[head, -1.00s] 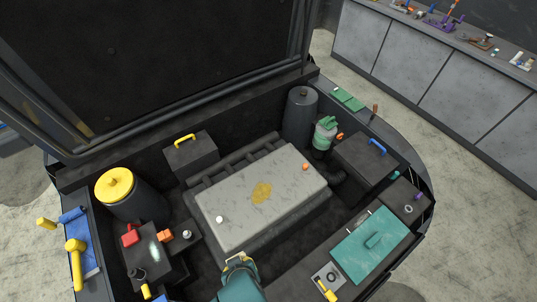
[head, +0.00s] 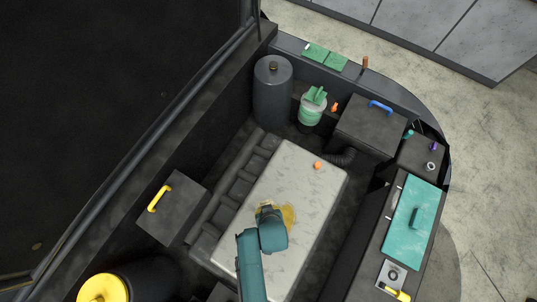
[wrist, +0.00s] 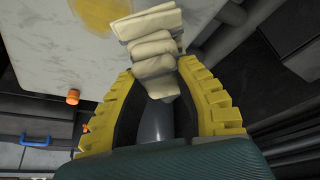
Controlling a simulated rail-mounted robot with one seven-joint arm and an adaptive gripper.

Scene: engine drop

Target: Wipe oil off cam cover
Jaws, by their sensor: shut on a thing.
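The cam cover (head: 300,187) is a pale grey, marbled slab in the middle of the engine bay; it also fills the upper left of the wrist view (wrist: 40,50). A yellow-brown oil patch (head: 290,216) lies on it and shows at the top of the wrist view (wrist: 103,12). My gripper (wrist: 154,75) has yellow ribbed fingers, shut on a folded cream cloth (wrist: 152,28). In the head view my gripper (head: 267,208) is over the patch's left side and hides part of it. I cannot tell whether the cloth touches the cover.
An orange cap (head: 317,165) sits on the cover's far end. Around the bay stand a dark cylinder (head: 272,90), a green-topped container (head: 313,107), a blue-handled box (head: 367,125), a yellow-handled box (head: 172,207) and a teal lid (head: 409,222). The raised hood (head: 110,120) borders the left.

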